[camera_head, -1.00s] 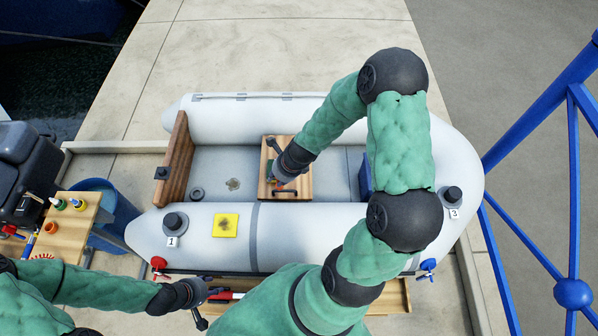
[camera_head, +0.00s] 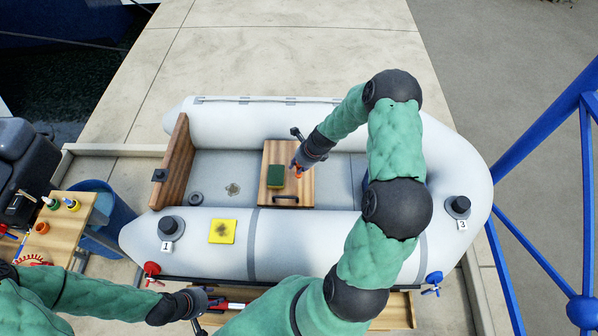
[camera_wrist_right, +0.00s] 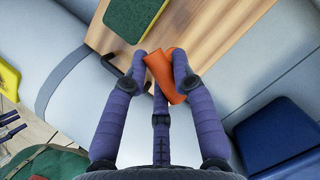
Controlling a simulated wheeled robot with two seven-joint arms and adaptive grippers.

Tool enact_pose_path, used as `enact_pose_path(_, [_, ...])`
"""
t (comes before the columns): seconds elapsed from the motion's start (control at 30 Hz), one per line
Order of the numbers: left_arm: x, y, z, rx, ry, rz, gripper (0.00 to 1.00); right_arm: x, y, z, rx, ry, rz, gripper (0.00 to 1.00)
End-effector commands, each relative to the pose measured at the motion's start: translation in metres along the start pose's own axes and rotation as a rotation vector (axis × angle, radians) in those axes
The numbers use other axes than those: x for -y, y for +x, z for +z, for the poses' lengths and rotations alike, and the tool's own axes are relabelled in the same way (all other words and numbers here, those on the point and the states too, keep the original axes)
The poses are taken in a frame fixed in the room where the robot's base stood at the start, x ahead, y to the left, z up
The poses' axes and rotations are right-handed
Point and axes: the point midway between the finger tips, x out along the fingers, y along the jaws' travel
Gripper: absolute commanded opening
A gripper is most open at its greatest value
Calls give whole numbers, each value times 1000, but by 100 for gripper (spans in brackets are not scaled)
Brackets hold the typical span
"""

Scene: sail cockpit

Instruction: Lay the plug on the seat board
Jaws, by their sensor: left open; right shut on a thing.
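The orange plug (camera_wrist_right: 165,76) is between the fingers of my right gripper (camera_wrist_right: 166,72), which is shut on it. In the head view the right gripper (camera_head: 297,167) and the plug's orange are over the right part of the wooden seat board (camera_head: 300,188) in the grey boat. I cannot tell whether the plug touches the board. The seat board also shows in the right wrist view (camera_wrist_right: 205,32). My left gripper (camera_head: 207,303) is open and empty at the near side of the boat, far from the board.
A green pad (camera_head: 276,176) lies on the board's left part, and a black handle (camera_head: 286,199) is at its near edge. A yellow patch sheet (camera_head: 222,231) lies on the near tube. A blue box (camera_wrist_right: 282,135) shows in the right wrist view.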

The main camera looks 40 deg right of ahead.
Motion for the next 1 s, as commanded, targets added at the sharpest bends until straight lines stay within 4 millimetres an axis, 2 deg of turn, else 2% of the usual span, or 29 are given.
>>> enact_pose_path(0.2, [2,7,0,0,0,0,43,11,13,-5,0,0,0,0])
enact_pose_path(0.4, [9,25,-1,0,0,0,43,9,38,-16,0,-1,0,0])
enact_pose_path(0.83, [9,25,-1,-1,0,0,43,9,41,-17,0,0,0,0])
enact_pose_path(0.87, [9,25,-1,-1,0,0,43,9,41,-17,0,0,0,32])
enact_pose_path(0.9, [9,25,-1,-1,0,0,43,9,40,-16,0,0,0,43])
enact_pose_path(0.93, [9,25,-1,0,0,0,43,9,40,-16,0,0,0,50])
enact_pose_path(1.0, [9,25,-1,0,0,0,43,9,40,-16,0,0,0,50])
